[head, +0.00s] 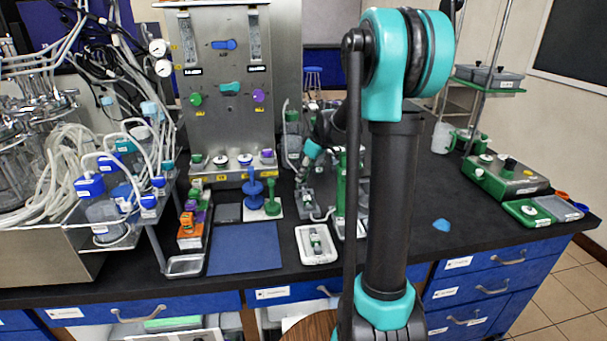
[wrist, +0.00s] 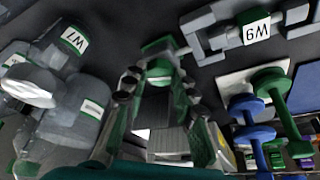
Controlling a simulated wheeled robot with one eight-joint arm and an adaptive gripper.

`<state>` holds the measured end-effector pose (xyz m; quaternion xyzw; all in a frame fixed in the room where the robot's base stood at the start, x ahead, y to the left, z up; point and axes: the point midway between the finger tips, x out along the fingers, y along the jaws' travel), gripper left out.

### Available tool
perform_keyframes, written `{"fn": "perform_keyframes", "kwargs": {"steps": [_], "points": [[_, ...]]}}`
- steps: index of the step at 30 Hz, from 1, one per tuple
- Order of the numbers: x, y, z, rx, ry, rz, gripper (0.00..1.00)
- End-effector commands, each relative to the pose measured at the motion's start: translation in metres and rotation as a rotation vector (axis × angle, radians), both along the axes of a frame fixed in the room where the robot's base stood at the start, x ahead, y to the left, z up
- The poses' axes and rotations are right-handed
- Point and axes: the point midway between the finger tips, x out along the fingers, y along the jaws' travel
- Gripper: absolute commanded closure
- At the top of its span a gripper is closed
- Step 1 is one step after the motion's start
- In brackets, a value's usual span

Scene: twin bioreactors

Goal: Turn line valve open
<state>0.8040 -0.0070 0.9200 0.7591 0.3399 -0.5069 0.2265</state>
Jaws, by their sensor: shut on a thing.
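In the wrist view my gripper (wrist: 158,82) has its two dark and green fingers on either side of a small green-topped piece (wrist: 160,70), and it is shut on it. The piece sits in front of a grey and green fitting (wrist: 160,47) on the black bench; I take it to be the line valve's handle, but its turn angle is not clear. In the head view my gripper (head: 312,150) points down at the bench behind my arm, which hides part of it. The valve itself is mostly hidden there.
Clear bottles (wrist: 75,105) with white labels stand close to my gripper on the left in the wrist view. Green and blue spool-like parts (wrist: 270,90) stand on the right. A steel panel (head: 228,110) with coloured knobs stands behind. The blue mat (head: 245,247) is bare.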

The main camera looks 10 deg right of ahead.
Motion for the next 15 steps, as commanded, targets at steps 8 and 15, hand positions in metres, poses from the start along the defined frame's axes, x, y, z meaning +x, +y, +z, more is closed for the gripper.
{"fn": "perform_keyframes", "kwargs": {"steps": [8, 15], "points": [[0.0029, -0.0016, 0.0002, 0.001, -0.001, 0.201, 1.0], [0.0032, -0.0022, 0.0001, -0.001, -0.001, 0.307, 1.0]]}}
